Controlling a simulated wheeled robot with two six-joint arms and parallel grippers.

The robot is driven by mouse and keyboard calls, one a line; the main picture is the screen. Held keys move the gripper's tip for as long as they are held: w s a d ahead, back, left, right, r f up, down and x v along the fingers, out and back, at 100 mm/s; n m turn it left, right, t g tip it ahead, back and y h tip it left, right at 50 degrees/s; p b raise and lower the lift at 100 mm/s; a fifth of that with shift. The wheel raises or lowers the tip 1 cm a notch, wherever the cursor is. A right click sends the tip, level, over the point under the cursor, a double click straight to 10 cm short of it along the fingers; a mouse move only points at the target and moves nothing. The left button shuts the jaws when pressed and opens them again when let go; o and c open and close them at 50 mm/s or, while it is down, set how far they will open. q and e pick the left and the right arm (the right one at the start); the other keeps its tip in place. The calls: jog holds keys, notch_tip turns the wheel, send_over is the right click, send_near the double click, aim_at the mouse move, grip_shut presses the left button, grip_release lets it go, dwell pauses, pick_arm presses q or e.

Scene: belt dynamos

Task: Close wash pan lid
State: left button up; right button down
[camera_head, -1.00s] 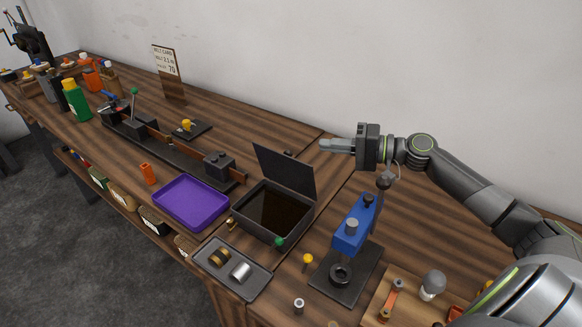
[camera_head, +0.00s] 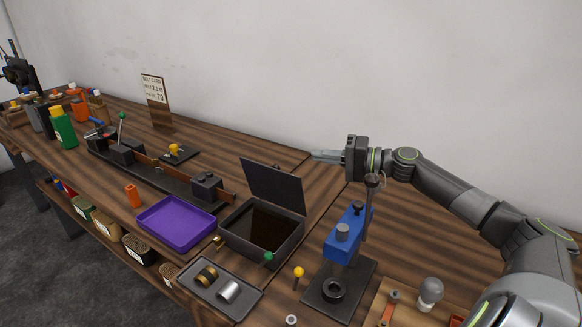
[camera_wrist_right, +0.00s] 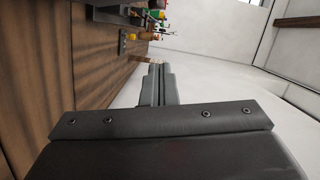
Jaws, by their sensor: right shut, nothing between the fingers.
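The wash pan (camera_head: 262,236) is a dark square box on the wooden bench, with dark brown liquid or a dark floor inside. Its lid (camera_head: 273,185) stands up and leans back from the far edge, so the pan is open. My right gripper (camera_head: 314,156) is shut and empty. It points left in the head view, above the bench and behind the lid's upper right corner, apart from it. In the right wrist view the shut fingers (camera_wrist_right: 153,84) point along the bench by the wall; the pan does not show there. My left gripper is not in view.
A blue press (camera_head: 345,240) stands right of the pan, below my right forearm. A green-topped pin (camera_head: 268,258) stands at the pan's front corner.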

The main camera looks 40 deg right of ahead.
aim_at(277, 183)
jog(key=w+a+f+p, duration=0.1)
jog(key=w+a+p, duration=0.2)
jog(key=a, duration=0.4)
jog(key=shift+w+f+p, duration=0.15)
jog(key=shift+p, duration=0.5)
jog(key=shift+a, duration=0.1)
